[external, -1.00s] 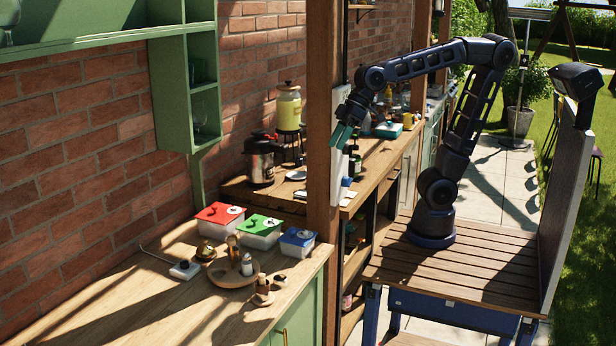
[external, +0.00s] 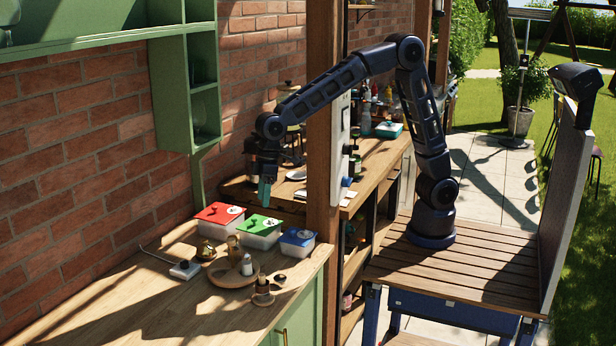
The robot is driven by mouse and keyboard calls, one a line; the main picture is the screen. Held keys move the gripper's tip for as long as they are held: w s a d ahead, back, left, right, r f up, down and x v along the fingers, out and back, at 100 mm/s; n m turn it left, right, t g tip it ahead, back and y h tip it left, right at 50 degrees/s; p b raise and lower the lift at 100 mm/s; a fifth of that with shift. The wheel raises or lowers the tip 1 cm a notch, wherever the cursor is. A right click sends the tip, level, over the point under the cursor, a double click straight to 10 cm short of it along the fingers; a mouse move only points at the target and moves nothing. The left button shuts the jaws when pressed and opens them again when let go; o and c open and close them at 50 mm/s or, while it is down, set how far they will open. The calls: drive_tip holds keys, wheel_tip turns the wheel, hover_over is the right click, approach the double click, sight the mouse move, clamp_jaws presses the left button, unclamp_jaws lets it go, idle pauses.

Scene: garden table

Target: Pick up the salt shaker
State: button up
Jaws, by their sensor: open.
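A small pale shaker (external: 246,265) stands upright on a round wooden tray (external: 222,281) on the near counter; it looks like the salt shaker, but its label is too small to read. A brass-coloured piece (external: 233,245) stands behind it on the tray. My gripper (external: 265,192) has teal fingers pointing down. It is open and empty, above the green-lidded container and well above the shaker. It touches nothing that I can see.
Containers with red (external: 219,213), green (external: 259,225) and blue (external: 298,237) lids stand behind the tray. Small stacked wooden pieces (external: 263,289) sit beside it. A wooden post (external: 321,150) rises close to my arm. The counter's front left is clear.

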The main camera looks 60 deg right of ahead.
sight(247, 264)
drive_tip(key=w+a+f, duration=0.1)
drive_tip(key=f, duration=0.3)
drive_tip(key=w+a+f+h, duration=0.1)
drive_tip(key=w+a+f, duration=0.1)
drive_tip(key=f, duration=0.2)
drive_tip(key=w+a+f+h, duration=0.1)
drive_tip(key=w+f, duration=0.1)
drive_tip(key=f, duration=0.3)
drive_tip(key=shift+w+a+n+g, duration=0.2)
drive_tip(key=shift+n+g, duration=0.1)
drive_tip(key=shift+n, duration=0.1)
wheel_tip(247, 264, down, 6)
drive_tip(key=shift+s+r, duration=0.1)
drive_tip(key=shift+s+f, duration=0.15)
drive_tip(key=shift+f, duration=1.15)
drive_tip(key=shift+s+f, duration=0.15)
drive_tip(key=shift+f, duration=1.1)
drive_tip(key=c, duration=1.1)
drive_tip(key=shift+r, duration=0.1)
